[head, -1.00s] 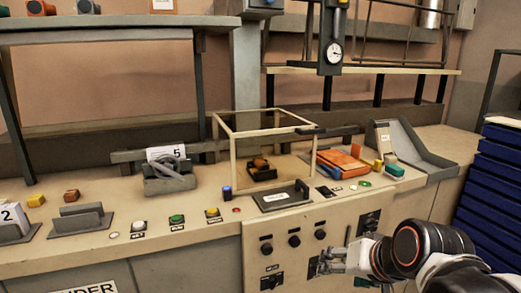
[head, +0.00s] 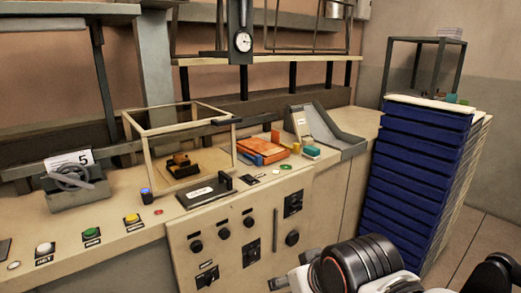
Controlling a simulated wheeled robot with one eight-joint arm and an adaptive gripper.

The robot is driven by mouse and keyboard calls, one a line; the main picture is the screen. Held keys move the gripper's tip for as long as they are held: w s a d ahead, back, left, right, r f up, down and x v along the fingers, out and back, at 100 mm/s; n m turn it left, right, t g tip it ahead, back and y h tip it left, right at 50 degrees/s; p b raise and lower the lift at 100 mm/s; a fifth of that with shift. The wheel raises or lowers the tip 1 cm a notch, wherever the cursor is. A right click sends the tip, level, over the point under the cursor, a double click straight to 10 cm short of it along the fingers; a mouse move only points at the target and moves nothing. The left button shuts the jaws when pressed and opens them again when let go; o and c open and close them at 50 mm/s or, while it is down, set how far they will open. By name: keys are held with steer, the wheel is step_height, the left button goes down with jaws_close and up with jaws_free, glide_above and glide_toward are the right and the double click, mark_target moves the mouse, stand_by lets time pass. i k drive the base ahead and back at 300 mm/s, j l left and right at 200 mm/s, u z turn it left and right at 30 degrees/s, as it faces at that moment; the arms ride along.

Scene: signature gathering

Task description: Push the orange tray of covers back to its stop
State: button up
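The orange tray (head: 262,146) lies on the beige bench, just right of the glass-less frame box, with a blue piece (head: 246,158) at its front left. It looks flat and shallow; I cannot make out the covers in it or its stop.
The open-frame box (head: 148,150) stands left of the tray. A yellow block (head: 296,148) and a teal block (head: 311,152) sit right of it, before a grey chute (head: 325,128). A tall stack of blue trays (head: 415,190) stands at the right. A dial gauge (head: 242,40) hangs above.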

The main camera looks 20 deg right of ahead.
mark_target(271, 152)
steer(key=i+l, duration=1.3)
steer(key=i+j+u, duration=0.05)
steer(key=j, duration=0.05)
